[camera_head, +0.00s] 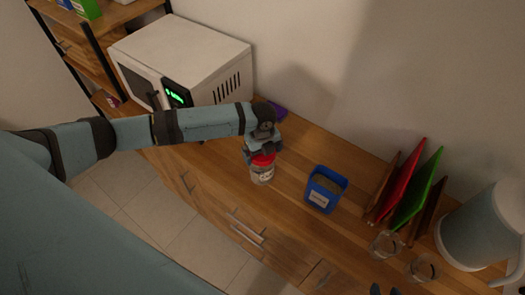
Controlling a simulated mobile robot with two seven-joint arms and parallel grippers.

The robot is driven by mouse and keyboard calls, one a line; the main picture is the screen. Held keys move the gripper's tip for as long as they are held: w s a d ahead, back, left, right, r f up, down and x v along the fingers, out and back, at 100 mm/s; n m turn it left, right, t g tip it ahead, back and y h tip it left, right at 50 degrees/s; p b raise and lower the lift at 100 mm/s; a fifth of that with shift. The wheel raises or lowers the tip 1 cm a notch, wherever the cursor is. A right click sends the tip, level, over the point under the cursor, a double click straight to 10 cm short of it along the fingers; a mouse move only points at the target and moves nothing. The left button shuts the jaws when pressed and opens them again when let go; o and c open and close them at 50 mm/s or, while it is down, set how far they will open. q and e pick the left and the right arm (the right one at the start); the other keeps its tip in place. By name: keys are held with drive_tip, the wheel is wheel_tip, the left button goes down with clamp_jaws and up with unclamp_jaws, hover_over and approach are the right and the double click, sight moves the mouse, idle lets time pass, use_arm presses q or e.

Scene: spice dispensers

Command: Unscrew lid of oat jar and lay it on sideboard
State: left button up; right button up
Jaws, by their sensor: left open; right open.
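The jar (262,177) is clear with a pale label and stands upright on the wooden sideboard (290,235). Its red lid (262,160) sits on top of it. My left gripper (262,152) reaches in from the left and points down at the lid. Its fingers are open, right at the lid and partly covering it; I cannot tell whether they touch it. My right gripper (385,290) shows only as dark fingertips at the bottom edge, apart from the jar and open.
A blue container (325,189) with grainy contents stands right of the jar. Red (397,182) and green (418,190) boards stand in a rack, with glasses (385,246) before it. A large kettle-like vessel (470,232) is at right, a microwave (185,65) at left.

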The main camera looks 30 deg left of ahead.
use_arm(q)
drive_tip(key=m, duration=0.4)
drive_tip(key=shift+a+m, duration=0.1)
drive_tip(key=shift+m, duration=0.2)
drive_tip(key=m, duration=0.5)
drive_tip(key=shift+c, duration=0.5)
drive_tip(key=c, duration=0.5)
drive_tip(key=n, duration=0.8)
drive_tip(key=shift+n, duration=0.6)
